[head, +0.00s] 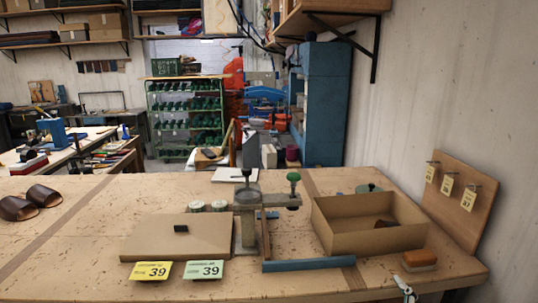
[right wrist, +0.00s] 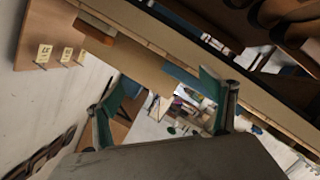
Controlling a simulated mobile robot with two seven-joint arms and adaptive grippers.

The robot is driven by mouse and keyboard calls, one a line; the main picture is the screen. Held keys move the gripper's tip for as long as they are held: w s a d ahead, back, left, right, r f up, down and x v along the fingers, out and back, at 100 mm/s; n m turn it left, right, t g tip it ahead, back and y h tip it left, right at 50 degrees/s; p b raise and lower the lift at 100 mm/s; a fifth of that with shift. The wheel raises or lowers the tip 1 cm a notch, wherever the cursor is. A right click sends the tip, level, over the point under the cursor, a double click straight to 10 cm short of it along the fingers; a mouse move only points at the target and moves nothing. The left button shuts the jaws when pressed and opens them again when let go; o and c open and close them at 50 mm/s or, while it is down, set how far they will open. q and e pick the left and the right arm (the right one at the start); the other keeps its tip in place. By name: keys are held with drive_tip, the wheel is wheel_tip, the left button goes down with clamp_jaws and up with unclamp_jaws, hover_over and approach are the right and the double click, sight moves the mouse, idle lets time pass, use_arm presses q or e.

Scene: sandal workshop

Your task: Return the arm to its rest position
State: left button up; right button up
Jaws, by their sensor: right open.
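My right gripper (right wrist: 165,108) is open in the right wrist view, its two teal-padded fingers wide apart with nothing between them. What seems to be its tip (head: 406,288) shows at the lower edge of the head view, by the bench's front edge and below the brush. My left gripper is not in view. The bench (head: 90,235) spreads below me. An open cardboard box (head: 345,238) stands at its right with a small dark brown thing inside.
A wood-backed brush (head: 418,259) lies in front of the box. A peg board (head: 462,200) with tags stands at right. A clamp press (head: 247,205), a flat box lid (head: 165,240), two "39" cards (head: 150,271) and brown sandals (head: 42,196) occupy the bench. The left front is clear.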

drive_tip(key=s+d+f+g+h, duration=0.1)
drive_tip(key=s+d+f+g, duration=0.3)
drive_tip(key=s+d+f, duration=0.4)
drive_tip(key=s+d+f+g+h, duration=0.2)
drive_tip(key=s+d+f+g, duration=0.2)
drive_tip(key=s+f, duration=0.45)
drive_tip(key=a+f+m+t+y, duration=0.3)
drive_tip(key=a+f+y, duration=0.3)
drive_tip(key=a+f, duration=0.6)
drive_tip(key=a, duration=0.3)
drive_tip(key=shift+s+f+y, duration=0.2)
drive_tip(key=shift+f+y, duration=0.1)
drive_tip(key=shift+y, duration=0.1)
